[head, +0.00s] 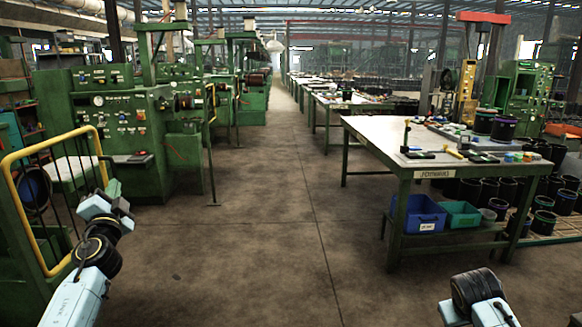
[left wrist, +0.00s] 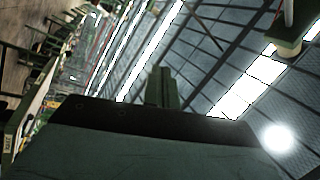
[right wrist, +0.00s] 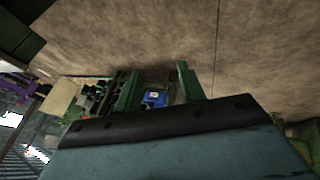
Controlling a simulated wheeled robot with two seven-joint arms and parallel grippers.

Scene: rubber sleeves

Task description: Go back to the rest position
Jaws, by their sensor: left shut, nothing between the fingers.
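My left arm comes up at the lower left of the head view, and its gripper (head: 113,187) is raised in front of the green machines. In the left wrist view the left gripper's fingers (left wrist: 160,86) are together with nothing between them, pointing toward the roof. My right arm shows only as a link at the lower right of the head view; its gripper is outside that view. In the right wrist view the right gripper's fingers (right wrist: 158,84) stand apart, with no object held. The floor and a distant blue bin show beyond them.
A workbench (head: 380,130) with tools stands at right, with a blue bin (head: 418,213) and a teal bin (head: 458,214) on its lower shelf. Black cylinders stand beside it. A yellow rail (head: 52,150) and green machines (head: 115,120) are at left. The middle aisle floor is clear.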

